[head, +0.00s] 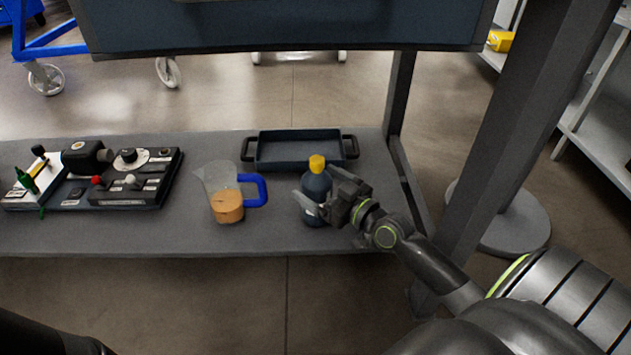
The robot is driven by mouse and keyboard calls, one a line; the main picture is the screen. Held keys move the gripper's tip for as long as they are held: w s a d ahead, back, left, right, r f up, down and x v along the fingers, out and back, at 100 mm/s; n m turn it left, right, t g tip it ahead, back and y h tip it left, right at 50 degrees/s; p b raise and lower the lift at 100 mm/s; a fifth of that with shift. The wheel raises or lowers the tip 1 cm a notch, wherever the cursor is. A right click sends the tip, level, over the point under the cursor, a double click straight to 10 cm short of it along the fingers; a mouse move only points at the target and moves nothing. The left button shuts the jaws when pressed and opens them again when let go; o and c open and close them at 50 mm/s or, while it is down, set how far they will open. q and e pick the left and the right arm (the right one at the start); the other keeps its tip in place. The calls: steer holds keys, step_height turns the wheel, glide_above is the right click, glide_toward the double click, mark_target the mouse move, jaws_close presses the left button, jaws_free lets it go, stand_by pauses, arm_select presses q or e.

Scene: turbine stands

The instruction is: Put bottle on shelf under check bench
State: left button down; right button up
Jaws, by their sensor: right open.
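The bottle (316,184) is dark blue with a yellow cap and stands upright on the grey lower shelf (130,234), near its right part. The dark bench top (290,25) is above and behind the shelf. My right gripper (322,198) comes in from the right and is open at the bottle, its fingers around the bottle's lower body. The gripper partly hides the bottle's right side, and I cannot tell whether the fingers touch it. My left gripper is not in view.
A clear jug (226,203) with orange liquid and a blue handle stands left of the bottle. A dark tray (298,150) lies behind. A device panel (125,178) sits at the left. Dark bench legs (401,90) rise at the right. The front shelf strip is clear.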

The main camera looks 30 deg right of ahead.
steer(key=shift+v, duration=2.55)
